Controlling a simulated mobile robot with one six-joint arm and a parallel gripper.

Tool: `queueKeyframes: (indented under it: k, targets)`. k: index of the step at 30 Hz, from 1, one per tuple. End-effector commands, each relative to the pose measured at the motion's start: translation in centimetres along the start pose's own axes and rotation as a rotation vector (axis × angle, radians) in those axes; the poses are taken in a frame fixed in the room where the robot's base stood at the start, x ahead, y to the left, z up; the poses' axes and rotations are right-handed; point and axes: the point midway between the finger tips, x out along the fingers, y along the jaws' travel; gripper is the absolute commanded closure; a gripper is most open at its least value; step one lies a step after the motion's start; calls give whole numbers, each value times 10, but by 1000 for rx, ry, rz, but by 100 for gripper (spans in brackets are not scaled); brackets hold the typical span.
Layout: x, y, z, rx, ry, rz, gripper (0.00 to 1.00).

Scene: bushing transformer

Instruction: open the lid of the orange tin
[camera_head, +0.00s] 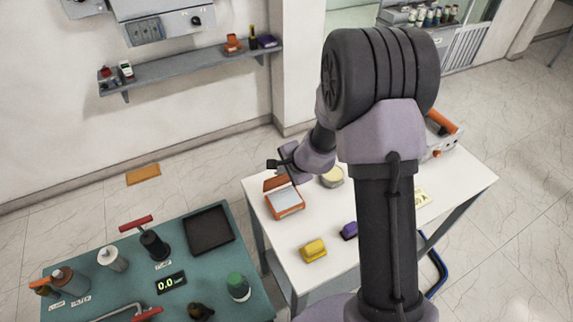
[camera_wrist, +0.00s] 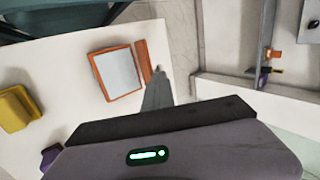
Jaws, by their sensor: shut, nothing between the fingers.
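The orange tin (camera_head: 285,205) sits near the far left corner of the white table. Its lid (camera_head: 275,183) stands raised along the tin's far edge, and the pale inside shows. In the wrist view the tin (camera_wrist: 133,85) is a square orange rim around a light interior. There the lid (camera_wrist: 143,61) is a narrow orange strip beside it, seen nearly edge on. My gripper (camera_wrist: 158,72) is shut and empty, its fingertips close beside the lid on the side away from the tin. I cannot tell whether they touch it.
A yellow block-like object (camera_head: 313,249), a purple one (camera_head: 349,231) and a round cream-topped container (camera_head: 332,177) share the white table (camera_head: 278,237). A teal bench (camera_head: 225,267) with tools stands at the left. A wall shelf (camera_head: 185,71) is behind.

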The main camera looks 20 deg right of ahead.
Motion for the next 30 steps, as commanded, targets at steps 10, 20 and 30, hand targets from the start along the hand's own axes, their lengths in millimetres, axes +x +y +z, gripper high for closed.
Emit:
queueKeyframes:
  k: [10,20,30]
  targets:
    - [0,-20,1,8,-6,188,100]
    - [24,-32,-1,12,-6,191,100]
    - [34,-40,-2,13,-6,192,100]
